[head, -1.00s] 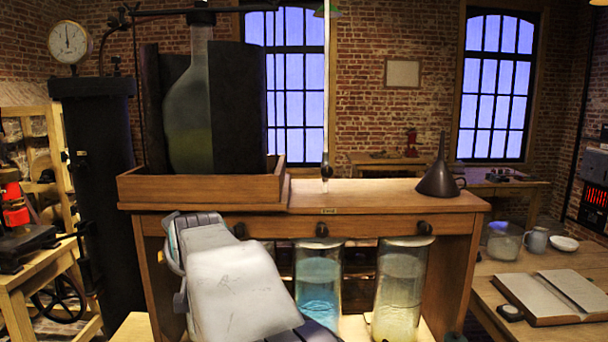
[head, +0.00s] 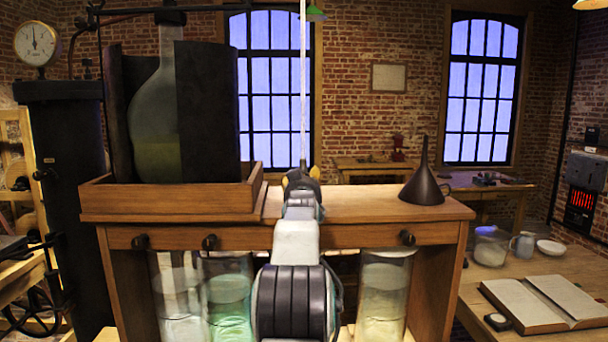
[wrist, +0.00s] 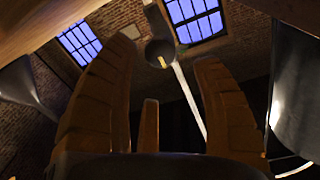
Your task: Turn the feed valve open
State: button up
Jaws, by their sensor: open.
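The feed valve appears to be the dark round fitting (wrist: 159,50) with a small yellow mark, at the end of the pale vertical tube (head: 303,80). In the wrist view it lies between and a little beyond my finger tips. My gripper (head: 302,175) is raised over the bench top at the tube's lower end; its yellow tips are spread apart. In the wrist view my gripper (wrist: 168,54) shows its fingers wide open with nothing held. I cannot tell whether a finger touches the fitting. In the head view my gripper mostly hides the valve.
A wooden tray (head: 170,200) with a big flask (head: 155,110) and dark panels stands left of my gripper. A dark funnel (head: 424,185) stands at right on the bench. Glass jars (head: 383,300) stand below. A book (head: 530,305) lies on the right table.

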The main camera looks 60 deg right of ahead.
jog(key=shift+p+x, duration=1.95)
jog(key=shift+x, duration=0.95)
jog(key=shift+c, duration=0.3)
jog(key=shift+a, duration=0.15)
jog(key=c, duration=1.1)
jog(key=shift+r, duration=0.1)
